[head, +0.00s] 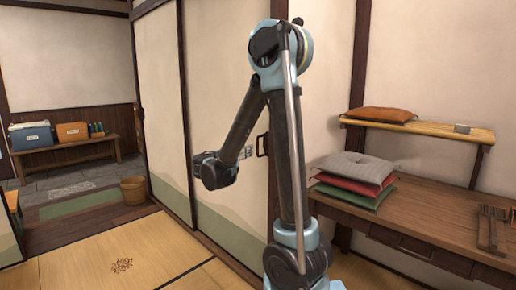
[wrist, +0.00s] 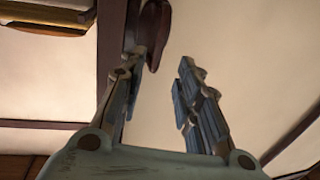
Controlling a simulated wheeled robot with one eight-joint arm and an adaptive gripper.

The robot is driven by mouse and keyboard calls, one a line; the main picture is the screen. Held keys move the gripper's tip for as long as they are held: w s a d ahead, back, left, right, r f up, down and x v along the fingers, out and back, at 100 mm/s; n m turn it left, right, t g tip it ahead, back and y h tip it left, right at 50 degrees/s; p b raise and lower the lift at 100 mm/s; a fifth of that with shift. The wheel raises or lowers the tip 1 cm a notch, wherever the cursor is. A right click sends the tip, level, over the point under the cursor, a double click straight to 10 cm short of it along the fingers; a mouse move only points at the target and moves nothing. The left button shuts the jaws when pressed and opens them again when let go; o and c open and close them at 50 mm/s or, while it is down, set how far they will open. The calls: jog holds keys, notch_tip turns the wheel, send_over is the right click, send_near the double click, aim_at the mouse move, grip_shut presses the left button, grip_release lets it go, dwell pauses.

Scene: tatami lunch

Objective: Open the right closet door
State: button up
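The right closet door (head: 218,70) is a cream sliding panel with a green lower band and dark frame; it appears shut. Its dark brown handle (head: 262,145) is near the right edge, partly beside my arm. My gripper (head: 246,152) is at handle height, just left of the handle in the head view. In the wrist view, my gripper (wrist: 160,85) has its two fingers apart with nothing between them but pale panel behind. The handle (wrist: 154,32) shows just beyond the left fingertip; whether they touch I cannot tell.
The left closet door (head: 158,80) stands beside it. A wooden desk (head: 420,215) with stacked cushions (head: 355,170) is at the right, under a shelf (head: 440,130) with an orange cushion (head: 380,114). A wooden bucket (head: 133,190) is at the left.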

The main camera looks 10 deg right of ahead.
aim_at(258, 154)
jog(key=x, duration=1)
jog(key=shift+w+d, duration=0.25)
